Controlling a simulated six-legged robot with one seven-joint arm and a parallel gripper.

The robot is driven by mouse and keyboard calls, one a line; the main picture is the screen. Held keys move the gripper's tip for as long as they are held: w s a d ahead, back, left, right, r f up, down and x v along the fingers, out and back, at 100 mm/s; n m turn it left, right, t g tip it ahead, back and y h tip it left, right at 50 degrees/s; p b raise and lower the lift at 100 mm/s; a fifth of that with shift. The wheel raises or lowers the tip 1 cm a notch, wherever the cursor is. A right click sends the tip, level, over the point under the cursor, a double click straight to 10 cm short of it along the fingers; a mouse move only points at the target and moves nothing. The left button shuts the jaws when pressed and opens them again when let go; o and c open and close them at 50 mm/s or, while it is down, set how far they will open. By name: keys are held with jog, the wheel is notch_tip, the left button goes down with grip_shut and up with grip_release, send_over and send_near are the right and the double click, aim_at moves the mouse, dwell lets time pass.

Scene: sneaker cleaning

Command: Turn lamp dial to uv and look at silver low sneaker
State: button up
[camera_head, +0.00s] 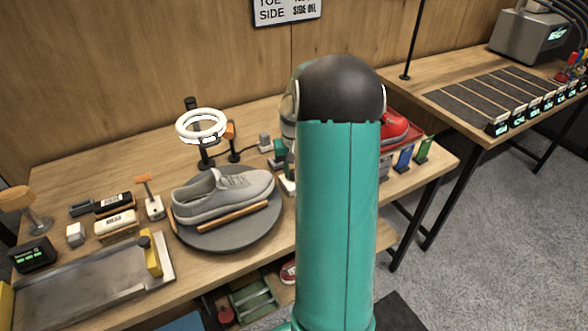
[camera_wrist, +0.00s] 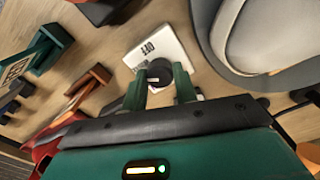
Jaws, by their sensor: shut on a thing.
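The black lamp dial (camera_wrist: 160,72) sits on a white plate (camera_wrist: 172,42) marked OFF in the wrist view. The green fingers of my gripper (camera_wrist: 160,88) are closed on the dial from both sides. The ring's light colour looks white. In the head view my arm hides the gripper and dial.
A wooden bar (camera_head: 232,217) lies beside the sneaker on the turntable. Brushes (camera_head: 117,224) and a metal tray (camera_head: 85,285) are at the left. In the wrist view, green and orange stands (camera_wrist: 45,50) are close left.

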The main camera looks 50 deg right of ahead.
jog(key=n, duration=0.6)
jog(key=shift+r+n, duration=0.1)
jog(key=shift+n, duration=0.2)
jog(key=n, duration=0.5)
jog(key=shift+d, duration=0.1)
jog(key=shift+n, duration=0.3)
jog(key=o, duration=1)
notch_tip(320, 180, up, 14)
jog(key=shift+f, duration=0.15)
